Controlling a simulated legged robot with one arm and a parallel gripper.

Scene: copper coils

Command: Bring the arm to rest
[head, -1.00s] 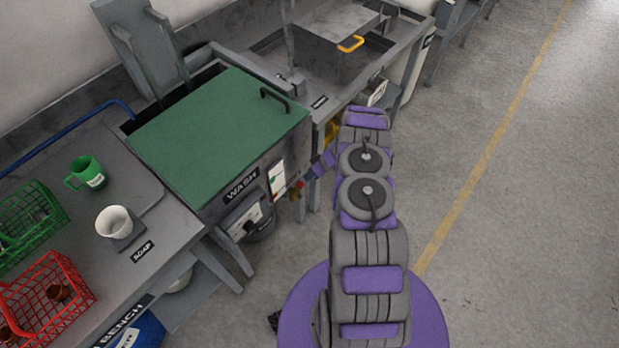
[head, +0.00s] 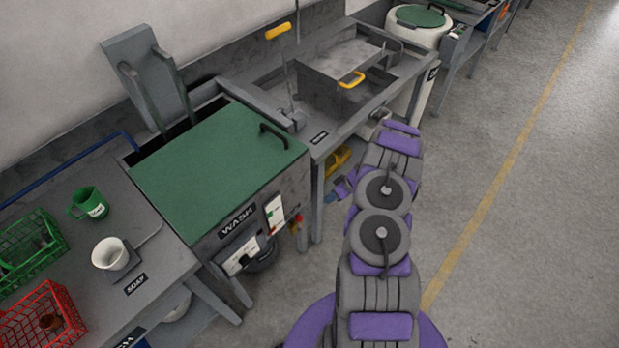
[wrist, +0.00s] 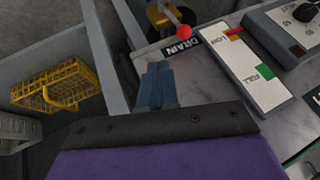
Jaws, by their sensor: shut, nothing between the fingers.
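My gripper shows in the wrist view (wrist: 157,84) as two blue fingers pressed together with nothing between them. It points at a grey marbled panel with a DRAIN label (wrist: 180,48) and a red knob (wrist: 183,31); I cannot tell whether it touches the panel. In the head view my grey and purple arm reaches forward and bends at its far end. The gripper's tips are hard to make out there. The arm stands to the right of the WASH station (head: 219,165), over the floor.
A LOW/FULL gauge (wrist: 247,68) is close right of my gripper. A yellow basket (wrist: 60,88) is at left in the wrist view. The bench (head: 165,262) bears a green mug (head: 88,203), white cup (head: 110,253), green basket (head: 30,250) and red basket (head: 40,318). Open floor (head: 520,240) lies right.

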